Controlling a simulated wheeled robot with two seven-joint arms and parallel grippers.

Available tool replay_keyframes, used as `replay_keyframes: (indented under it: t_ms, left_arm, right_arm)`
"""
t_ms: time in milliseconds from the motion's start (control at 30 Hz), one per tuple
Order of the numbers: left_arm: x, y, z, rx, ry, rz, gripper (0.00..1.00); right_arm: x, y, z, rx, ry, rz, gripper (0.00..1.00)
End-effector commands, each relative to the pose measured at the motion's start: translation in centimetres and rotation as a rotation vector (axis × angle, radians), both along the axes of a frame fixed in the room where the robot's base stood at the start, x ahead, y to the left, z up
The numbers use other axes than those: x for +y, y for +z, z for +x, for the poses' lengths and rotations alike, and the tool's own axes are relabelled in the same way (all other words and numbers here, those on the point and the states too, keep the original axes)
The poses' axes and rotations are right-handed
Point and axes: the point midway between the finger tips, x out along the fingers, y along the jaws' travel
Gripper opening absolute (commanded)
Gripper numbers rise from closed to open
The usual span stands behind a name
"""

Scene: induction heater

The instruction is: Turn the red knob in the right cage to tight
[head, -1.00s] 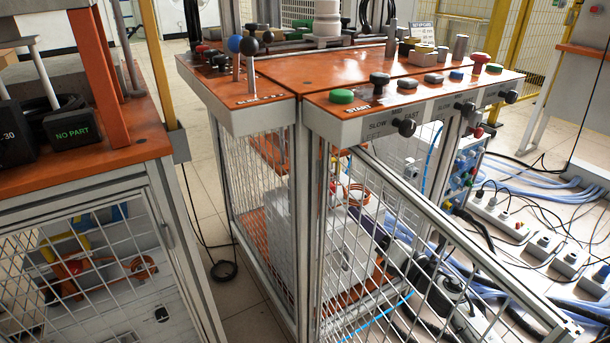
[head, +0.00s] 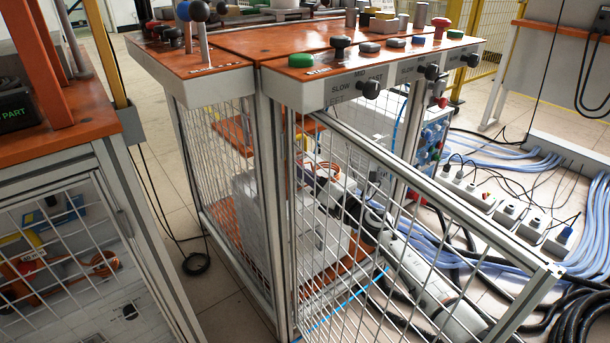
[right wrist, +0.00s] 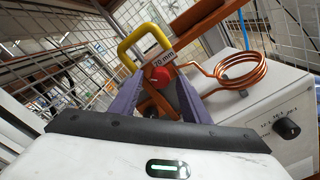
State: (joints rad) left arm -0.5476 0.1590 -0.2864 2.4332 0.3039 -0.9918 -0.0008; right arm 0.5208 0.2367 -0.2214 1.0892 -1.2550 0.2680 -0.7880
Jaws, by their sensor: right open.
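The red knob (right wrist: 156,76) shows in the right wrist view beneath a yellow handle (right wrist: 145,45) and a "70 mm" label (right wrist: 163,60). My right gripper (right wrist: 158,97) has its two purple fingers apart, one on each side of the knob in the picture; I cannot tell whether they touch it. In the head view my right arm reaches into the right cage (head: 282,215) from the lower right, and mesh partly hides the gripper (head: 350,196). I cannot make out the red knob clearly there. My left gripper is not in view.
A copper coil (right wrist: 238,72) stands right of the knob, by a white box (right wrist: 255,108) with a black dial (right wrist: 288,128). Cage mesh (right wrist: 40,62) is close on the left. An orange control table (head: 300,40) stands above the cage. Cables (head: 585,300) cover the floor at right.

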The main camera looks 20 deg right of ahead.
Motion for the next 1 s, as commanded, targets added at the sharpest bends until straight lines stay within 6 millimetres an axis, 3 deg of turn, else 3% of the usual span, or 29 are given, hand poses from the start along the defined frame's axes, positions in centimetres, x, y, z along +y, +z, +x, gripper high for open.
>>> replay_keyframes:
  t_ms: [100, 333, 667, 1000]
  left_arm:
    - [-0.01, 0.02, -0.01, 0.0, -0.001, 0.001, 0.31]
    - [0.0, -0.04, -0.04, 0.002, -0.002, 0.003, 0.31]
    - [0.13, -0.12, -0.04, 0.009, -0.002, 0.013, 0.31]
    - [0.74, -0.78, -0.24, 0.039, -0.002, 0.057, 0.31]
  right_arm:
    - [-0.01, 0.02, -0.02, 0.0, 0.0, 0.0, 0.39]
    - [-0.02, 0.02, -0.04, 0.0, 0.0, 0.0, 0.01]
    - [-0.04, 0.11, -0.03, 0.017, 0.001, 0.044, 0.01]
    - [-0.06, 0.24, -0.01, 0.098, -0.001, 0.263, 0.01]
